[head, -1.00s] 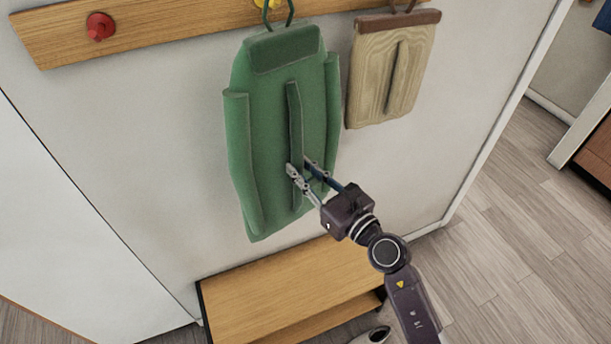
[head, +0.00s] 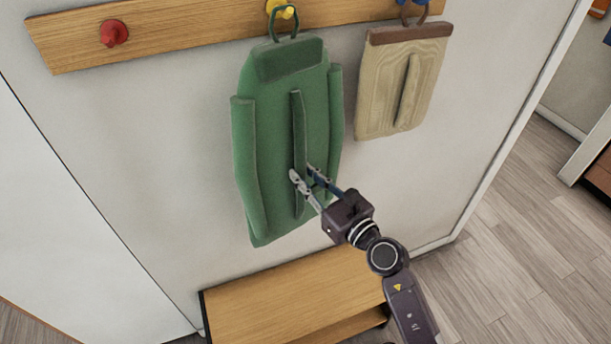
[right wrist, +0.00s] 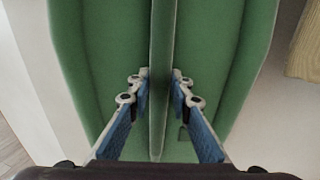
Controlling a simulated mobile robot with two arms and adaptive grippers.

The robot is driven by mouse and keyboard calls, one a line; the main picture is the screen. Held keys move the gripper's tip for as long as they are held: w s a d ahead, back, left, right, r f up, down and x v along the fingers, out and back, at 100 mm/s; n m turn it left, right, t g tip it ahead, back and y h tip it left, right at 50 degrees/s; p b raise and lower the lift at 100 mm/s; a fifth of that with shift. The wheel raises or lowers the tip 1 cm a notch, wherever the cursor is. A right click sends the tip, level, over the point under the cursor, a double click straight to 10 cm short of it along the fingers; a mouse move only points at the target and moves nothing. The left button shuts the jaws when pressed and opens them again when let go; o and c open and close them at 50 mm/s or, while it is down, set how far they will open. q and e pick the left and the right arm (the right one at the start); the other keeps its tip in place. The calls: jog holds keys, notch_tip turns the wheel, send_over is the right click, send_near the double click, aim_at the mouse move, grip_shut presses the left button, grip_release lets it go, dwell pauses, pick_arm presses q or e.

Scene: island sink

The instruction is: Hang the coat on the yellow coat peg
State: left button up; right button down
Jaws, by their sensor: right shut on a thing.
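The green coat (head: 270,140) hangs upright in front of the wall, with a dark wire loop (head: 270,26) at its top. The loop is at the yellow peg (head: 287,9), and the peg's yellow tip shows inside it; I cannot tell whether the loop bears on the peg. My right gripper (head: 305,177) is shut on the raised ridge down the middle of the coat, in its lower half. The right wrist view shows the ridge (right wrist: 162,70) between the two fingers. My left gripper is not in view.
The wooden peg board (head: 190,33) also carries a red peg (head: 114,33) at left and a blue peg at right, where a beige coat (head: 400,85) hangs. A wooden bench (head: 290,300) stands below. Open floor (head: 520,240) lies to the right.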

jog(key=c, duration=1.7)
grip_release()
jog(key=shift+o, duration=0.2)
jog(key=shift+f, duration=0.15)
jog(key=v, duration=1.2)
jog(key=s+d+f+m+g+h, duration=0.1)
jog(key=s+d+f+m+h, duration=0.2)
jog(key=f+m, duration=0.7)
jog(key=d+f+m+g+h, duration=0.15)
jog(key=d+f+m, duration=0.45)
jog(key=f, duration=0.8)
jog(key=s+d+f+m+g+h, duration=0.15)
jog(key=d+f+m+h, duration=0.25)
jog(key=f+m, duration=0.65)
jog(key=s+d+f+m+g+h+b, duration=0.1)
jog(key=s+d+f+m+g, duration=0.15)
jog(key=s+f, duration=0.55)
jog(key=s+d+f+m+g+h, duration=0.1)
jog(key=s+d+f+m, duration=0.15)
jog(key=s+f, duration=0.55)
jog(key=s+f+m+g, duration=0.3)
jog(key=s+f+m, duration=0.1)
jog(key=s, duration=0.7)
jog(key=s+f+m+g, duration=0.3)
jog(key=s+f+m, duration=0.2)
jog(key=s, duration=0.6)
jog(key=shift+a+f+b, duration=0.2)
jog(key=shift+f+b, duration=0.1)
jog(key=shift+f, duration=0.55)
